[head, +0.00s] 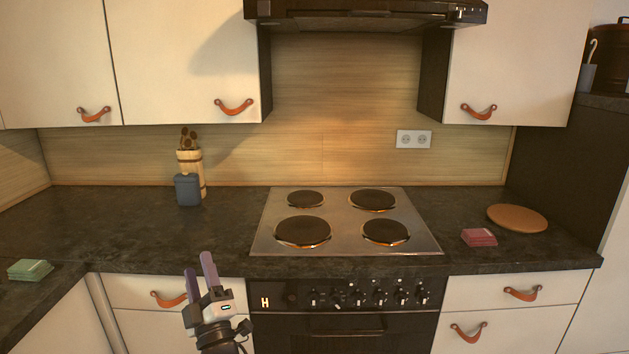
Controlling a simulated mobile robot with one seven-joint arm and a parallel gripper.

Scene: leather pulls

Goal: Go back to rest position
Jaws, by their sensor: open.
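My gripper (200,275) is in the lower part of the head view, left of centre. Its two purple-grey fingers point up and are apart, with nothing between them. The rest of my arm is mostly out of view below.
The dark counter (110,230) carries a hob (345,240), a blue-grey container (188,190), a wooden utensil holder (196,160), a green stack (30,270), a red stack (479,237) and a round brown board (517,218). Upper cabinets (180,60) and a black hood (365,14) hang above.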

